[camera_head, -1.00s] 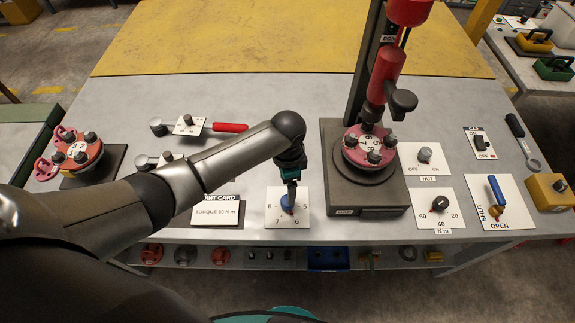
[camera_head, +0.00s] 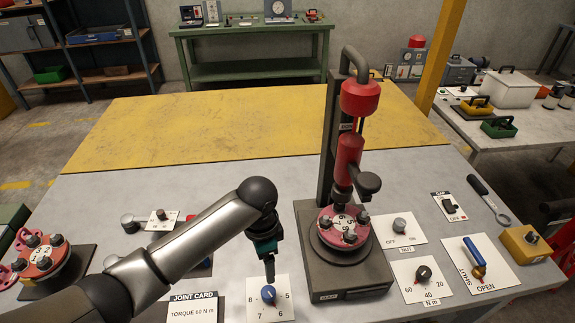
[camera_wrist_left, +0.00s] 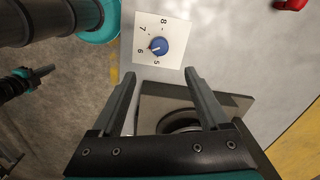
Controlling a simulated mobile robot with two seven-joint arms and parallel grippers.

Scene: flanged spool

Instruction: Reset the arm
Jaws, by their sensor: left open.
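My left gripper (camera_head: 269,272) points down just above the blue knob (camera_head: 268,294) on a white plate marked 5 to 8. In the left wrist view, the gripper (camera_wrist_left: 160,73) is open with nothing between its fingers. The blue knob (camera_wrist_left: 159,46) shows beyond the fingertips, apart from them. My left arm reaches in from the lower left of the head view. A dark and teal part at the left of the wrist view looks like my right gripper (camera_wrist_left: 42,71); its jaws are too small to read.
The press stand (camera_head: 345,282) with a red flanged spool (camera_head: 343,228) stands right of the gripper. Another red spool (camera_head: 42,256) sits far left. The joint card (camera_head: 193,310) lies left of the knob. The yellow mat (camera_head: 230,135) behind is clear.

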